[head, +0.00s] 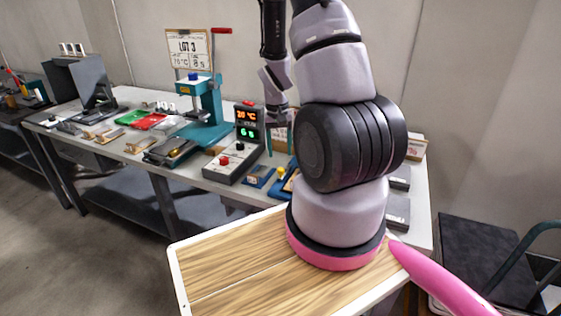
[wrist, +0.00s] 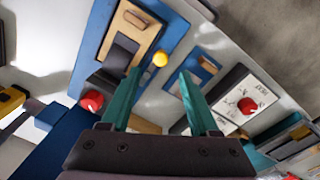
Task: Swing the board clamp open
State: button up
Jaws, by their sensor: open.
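A blue fixture base (wrist: 90,55) in the wrist view carries a pale wooden block (wrist: 127,28), a dark clamp piece (wrist: 122,52), a red knob (wrist: 92,101) and a yellow ball knob (wrist: 160,59). This looks like the board clamp. In the head view its yellow knob (head: 281,171) shows, but my arm hides much of the fixture (head: 289,184). My gripper (wrist: 160,76) has two teal fingers, spread apart and empty. The yellow knob appears between and just beyond the fingertips. Contact cannot be told. In the head view my gripper (head: 279,148) points down above the fixture.
A smaller blue fixture (head: 258,177) and a grey control box (head: 232,163) with a red button and lit display stand left of the clamp. A teal press (head: 205,110) stands farther left. Trays and small parts crowd the bench; the wall is behind.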

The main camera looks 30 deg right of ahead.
jog(key=shift+a+r, duration=0.1)
jog(key=shift+r, duration=1.9)
jog(key=s+a+r+t+y, duration=0.1)
jog(key=a+r+t, duration=0.15)
jog(key=r, duration=0.75)
jog(key=s+a+r+t, duration=0.1)
jog(key=a+r, duration=0.3)
jog(key=r, duration=0.5)
jog(key=s+a+r+t+y, duration=0.1)
jog(key=s+a+r+t, duration=0.3)
jog(key=s+r, duration=0.7)
notch_tip(320, 180, up, 3)
jog(key=a, duration=0.2)
jog(key=shift+s+a+r+n+y, duration=0.2)
jog(key=shift+s+a+n+y, duration=0.1)
jog(key=shift+c, duration=0.4)
